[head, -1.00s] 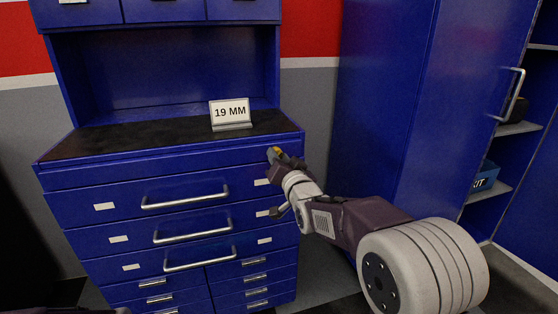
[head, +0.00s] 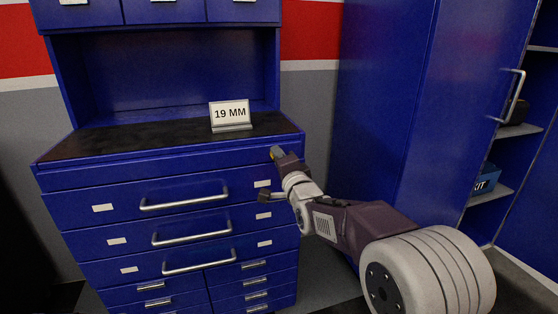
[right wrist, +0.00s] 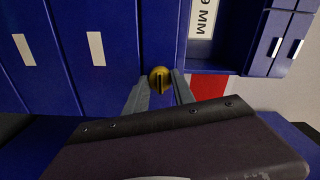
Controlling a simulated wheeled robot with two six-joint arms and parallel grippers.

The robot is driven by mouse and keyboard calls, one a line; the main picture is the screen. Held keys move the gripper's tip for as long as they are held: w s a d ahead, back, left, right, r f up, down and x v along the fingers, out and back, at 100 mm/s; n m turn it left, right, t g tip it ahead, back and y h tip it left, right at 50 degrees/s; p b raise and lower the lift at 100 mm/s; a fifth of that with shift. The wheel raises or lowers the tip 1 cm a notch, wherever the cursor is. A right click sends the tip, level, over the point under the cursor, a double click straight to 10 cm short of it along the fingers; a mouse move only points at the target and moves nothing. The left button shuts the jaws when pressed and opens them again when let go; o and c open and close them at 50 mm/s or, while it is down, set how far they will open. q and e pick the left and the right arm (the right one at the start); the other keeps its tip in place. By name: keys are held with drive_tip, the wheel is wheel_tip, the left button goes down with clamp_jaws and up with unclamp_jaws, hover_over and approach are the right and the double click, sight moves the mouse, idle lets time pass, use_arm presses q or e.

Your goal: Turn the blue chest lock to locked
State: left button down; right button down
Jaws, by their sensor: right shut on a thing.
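The blue tool chest (head: 130,190) stands at the left and middle of the head view. Its lock is a small yellow knob (right wrist: 159,79) at the upper right of the chest front, seen between my fingers in the right wrist view. The knob's raised bar runs up and down in that picture. My right gripper (head: 276,154) is shut on the knob, one finger on each side; it also shows in the right wrist view (right wrist: 160,84). In the head view the gripper mostly hides the lock. My left gripper is not in view.
A "19 MM" sign (head: 230,114) stands on the chest's dark top (head: 150,136). Several drawers with metal handles (head: 185,197) are closed below. A tall blue cabinet (head: 385,110) stands to the right, with open shelves (head: 515,130) beside it. Grey floor shows between chest and cabinet.

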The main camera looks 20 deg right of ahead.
drive_tip(key=shift+m, duration=0.5)
drive_tip(key=c, duration=1.1)
unclamp_jaws()
drive_tip(key=shift+o, duration=0.2)
drive_tip(key=s+p, duration=0.1)
drive_tip(key=s, duration=0.8)
drive_tip(key=shift+d, duration=0.15)
drive_tip(key=shift+f, duration=0.1)
